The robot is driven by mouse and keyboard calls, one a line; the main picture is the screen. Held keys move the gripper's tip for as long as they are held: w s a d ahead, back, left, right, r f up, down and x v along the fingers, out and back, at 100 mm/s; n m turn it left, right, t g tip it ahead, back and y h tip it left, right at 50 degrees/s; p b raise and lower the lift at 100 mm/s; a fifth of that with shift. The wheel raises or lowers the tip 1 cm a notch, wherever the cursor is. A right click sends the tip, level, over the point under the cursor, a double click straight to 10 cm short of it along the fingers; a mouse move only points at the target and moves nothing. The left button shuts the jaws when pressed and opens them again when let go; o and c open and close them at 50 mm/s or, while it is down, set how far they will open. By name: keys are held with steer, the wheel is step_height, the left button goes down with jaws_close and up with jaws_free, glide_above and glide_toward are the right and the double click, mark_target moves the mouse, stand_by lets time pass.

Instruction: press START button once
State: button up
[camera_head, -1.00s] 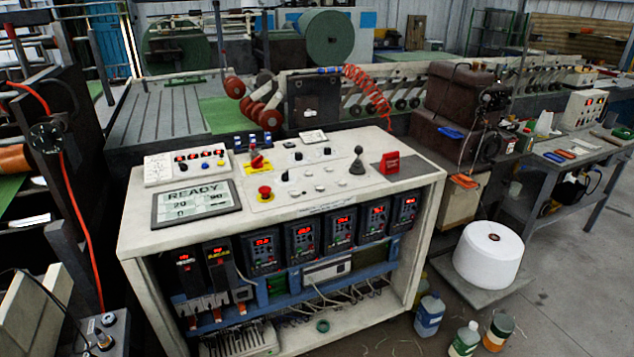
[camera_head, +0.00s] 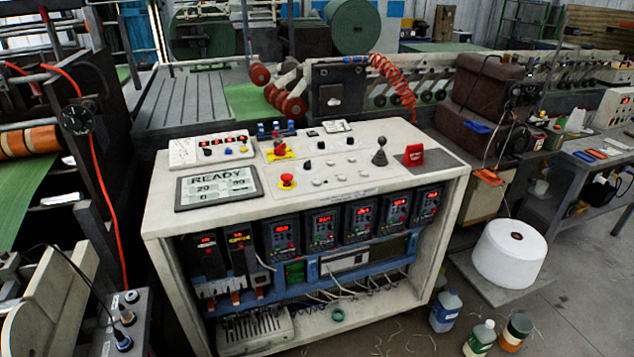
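A pale control console (camera_head: 165,215) stands in the middle of the view. Its tilted screen (camera_head: 218,187) reads READY, with 20, 90 and 0 below. Right of the screen is a red mushroom button (camera_head: 287,181). Above that is a red rotary switch (camera_head: 279,150) on a yellow plate. Several small pale buttons (camera_head: 318,182) and dark knobs sit on the panel to the right. A small box (camera_head: 185,157) at the back left carries red displays and coloured buttons. Labels are too small to read, so I cannot tell which button is START. My gripper is not in view.
A black lever (camera_head: 379,153) and a red block (camera_head: 414,156) stand at the panel's right end. Drive units with red displays (camera_head: 281,238) fill the open front. A white roll (camera_head: 509,252) and bottles (camera_head: 445,311) stand on the floor to the right. A machine frame (camera_head: 95,150) rises at left.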

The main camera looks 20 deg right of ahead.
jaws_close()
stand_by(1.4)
